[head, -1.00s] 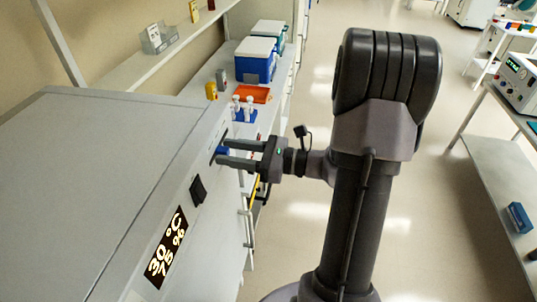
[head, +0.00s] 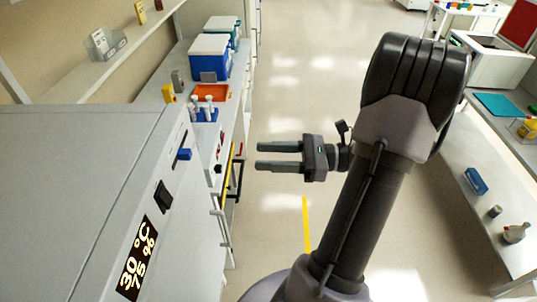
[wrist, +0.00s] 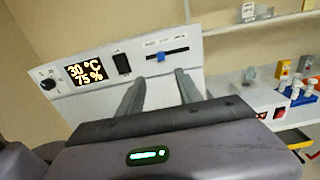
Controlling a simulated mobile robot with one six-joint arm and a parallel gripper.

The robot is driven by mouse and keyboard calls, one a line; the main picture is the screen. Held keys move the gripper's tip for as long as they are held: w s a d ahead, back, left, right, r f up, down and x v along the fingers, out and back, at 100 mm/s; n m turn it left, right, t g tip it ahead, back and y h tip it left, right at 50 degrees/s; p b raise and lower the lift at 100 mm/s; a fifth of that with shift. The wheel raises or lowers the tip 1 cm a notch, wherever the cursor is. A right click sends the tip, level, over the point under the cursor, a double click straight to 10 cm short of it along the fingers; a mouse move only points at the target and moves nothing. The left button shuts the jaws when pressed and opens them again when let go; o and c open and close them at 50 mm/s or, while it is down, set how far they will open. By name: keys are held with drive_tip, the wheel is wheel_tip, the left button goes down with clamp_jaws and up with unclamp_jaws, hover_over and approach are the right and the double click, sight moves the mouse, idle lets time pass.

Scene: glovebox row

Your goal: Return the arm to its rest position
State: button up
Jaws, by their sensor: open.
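My gripper (head: 279,156) is open and empty in the head view, held over the aisle to the right of the grey cabinet (head: 60,180). Its two fingers point left toward the cabinet's control panel, with a clear gap between them and the panel. The panel carries a blue slider knob (head: 184,154), a black rocker switch (head: 163,196) and a display (head: 138,258) reading 30 °C and 75 %. In the wrist view the fingers (wrist: 157,90) point at the panel, with the blue slider (wrist: 160,57) beyond them and a round dial (wrist: 47,84) at the left.
A bench behind the cabinet holds a blue tube rack (head: 204,113), an orange tray (head: 211,92) and a blue cooler box (head: 209,58). Another bench (head: 490,215) stands at the right. The aisle floor (head: 290,90) between them is clear.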

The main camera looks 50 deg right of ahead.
drive_tip(key=s+a+f+n+g+h+b, duration=0.1)
drive_tip(key=a+f+n+g+h+b, duration=0.1)
drive_tip(key=a+n+b, duration=0.4)
drive_tip(key=s+a+f+n+g+h+b, duration=0.1)
drive_tip(key=a+f+n+g+h+b, duration=0.2)
drive_tip(key=a+f+n, duration=0.4)
drive_tip(key=s+a+f+n+g+h+b, duration=0.1)
drive_tip(key=a+f+n+g+h+b, duration=0.2)
drive_tip(key=a+n+b, duration=0.5)
drive_tip(key=a+f+n+h, duration=0.1)
drive_tip(key=a+n, duration=0.2)
drive_tip(key=a, duration=0.3)
drive_tip(key=shift+f+b, duration=0.3)
drive_tip(key=shift+b, duration=0.05)
idle(4.9)
